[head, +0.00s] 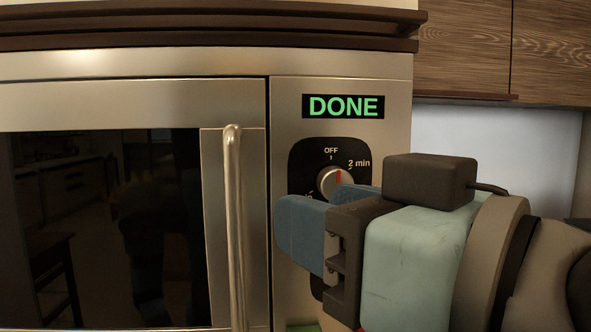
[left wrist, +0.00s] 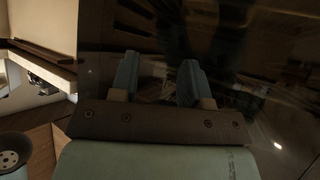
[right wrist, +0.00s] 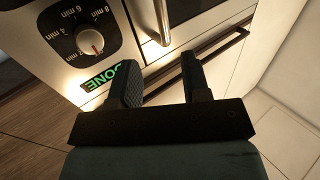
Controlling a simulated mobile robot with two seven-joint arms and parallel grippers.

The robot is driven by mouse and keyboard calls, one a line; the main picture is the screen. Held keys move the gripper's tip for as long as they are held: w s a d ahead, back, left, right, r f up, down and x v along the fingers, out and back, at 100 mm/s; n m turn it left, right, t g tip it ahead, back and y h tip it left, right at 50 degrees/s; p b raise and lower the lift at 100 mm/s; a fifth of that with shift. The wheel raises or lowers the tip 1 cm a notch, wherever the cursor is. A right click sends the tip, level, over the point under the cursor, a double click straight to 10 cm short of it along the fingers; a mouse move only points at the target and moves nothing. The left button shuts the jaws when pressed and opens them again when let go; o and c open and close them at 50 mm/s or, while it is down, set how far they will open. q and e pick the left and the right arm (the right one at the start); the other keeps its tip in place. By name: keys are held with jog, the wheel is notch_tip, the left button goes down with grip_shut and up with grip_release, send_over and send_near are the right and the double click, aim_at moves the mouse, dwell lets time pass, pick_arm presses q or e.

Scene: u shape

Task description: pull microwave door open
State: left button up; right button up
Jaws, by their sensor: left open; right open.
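The microwave (head: 340,72) fills most of the head view, with a dark glass door (head: 100,230) that sits flush with the front and looks closed. Its vertical metal handle (head: 234,230) is at the door's right edge, and it also shows in the right wrist view (right wrist: 161,22). My right gripper (head: 300,235) is in front of the control panel, to the right of the handle and apart from it. Its blue fingers are open and empty. My left gripper (left wrist: 158,80) shows only in the left wrist view, open and empty before a dark glossy surface.
A green DONE display (head: 343,106) and a knob (head: 335,181) are on the panel, partly behind my right gripper. Wooden cabinets (head: 465,50) hang at the upper right. A pale wall (head: 480,150) lies below them.

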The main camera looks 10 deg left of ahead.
aim_at(237, 189)
jog(key=p+x, duration=0.9)
jog(key=x, duration=0.3)
jog(key=shift+s+p, duration=0.1)
jog(key=shift+p, duration=0.2)
pick_arm(q)
notch_tip(237, 189, up, 7)
jog(key=a, duration=0.1)
jog(key=shift+s+m, duration=0.3)
jog(key=shift+s, duration=0.05)
pick_arm(e)
jog(key=shift+w+a, duration=0.4)
jog(key=shift+a, duration=0.1)
pick_arm(q)
jog(key=shift+r, duration=0.15)
pick_arm(e)
jog(key=shift+c, duration=0.3)
grip_shut()
